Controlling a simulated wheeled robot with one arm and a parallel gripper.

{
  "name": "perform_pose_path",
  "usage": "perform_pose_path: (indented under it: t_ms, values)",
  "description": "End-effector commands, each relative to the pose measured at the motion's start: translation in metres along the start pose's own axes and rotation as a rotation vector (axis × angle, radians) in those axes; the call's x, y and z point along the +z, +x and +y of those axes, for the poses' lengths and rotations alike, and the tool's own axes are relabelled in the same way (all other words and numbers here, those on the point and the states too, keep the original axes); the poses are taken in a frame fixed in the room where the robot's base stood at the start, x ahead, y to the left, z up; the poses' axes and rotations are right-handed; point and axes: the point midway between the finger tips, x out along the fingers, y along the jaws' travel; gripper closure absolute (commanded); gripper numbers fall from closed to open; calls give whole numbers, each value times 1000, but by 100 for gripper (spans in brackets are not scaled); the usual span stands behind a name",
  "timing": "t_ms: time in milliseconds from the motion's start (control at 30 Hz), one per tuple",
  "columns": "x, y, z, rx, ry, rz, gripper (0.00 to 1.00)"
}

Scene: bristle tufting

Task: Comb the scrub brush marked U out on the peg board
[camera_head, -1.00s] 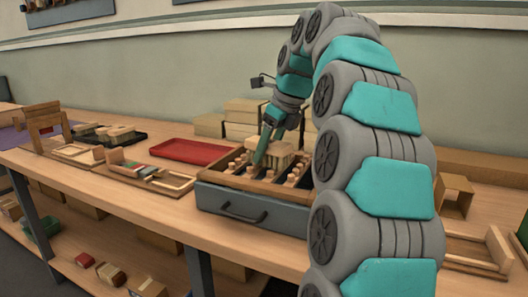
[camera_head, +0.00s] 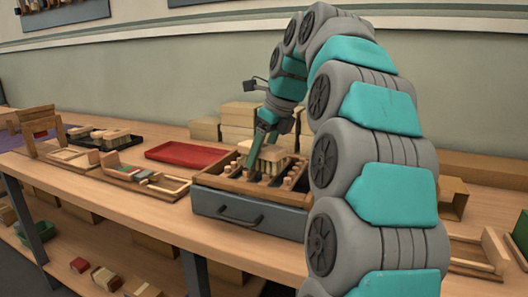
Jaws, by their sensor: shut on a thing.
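My gripper (camera_head: 262,158) points down over the peg board (camera_head: 222,183), a wooden-framed tray with several upright pegs on a grey drawer unit. It is shut on a pale wooden scrub brush (camera_head: 273,158), which sits among the pegs in the middle of the board. The mark on this brush is too small to read. I cannot tell whether its bristles touch the pegs. The right end of the board is partly hidden behind my arm.
A red tray (camera_head: 187,154) lies left of the board. Wooden fixtures (camera_head: 125,172) and a black tray with brushes (camera_head: 122,142) stand farther left. Stacked boxes (camera_head: 238,120) stand behind the board. An open wooden box (camera_head: 452,195) is to the right of my arm.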

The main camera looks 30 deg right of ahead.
Motion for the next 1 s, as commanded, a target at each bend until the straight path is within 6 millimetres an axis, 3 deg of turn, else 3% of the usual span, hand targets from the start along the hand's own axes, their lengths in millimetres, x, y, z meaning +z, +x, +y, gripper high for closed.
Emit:
perform_pose_path:
  t_ms: [767,1000]
  values:
    - [-9,-4,42,-2,-1,-3,87]
    - [-8,-2,39,-1,1,-3,87]
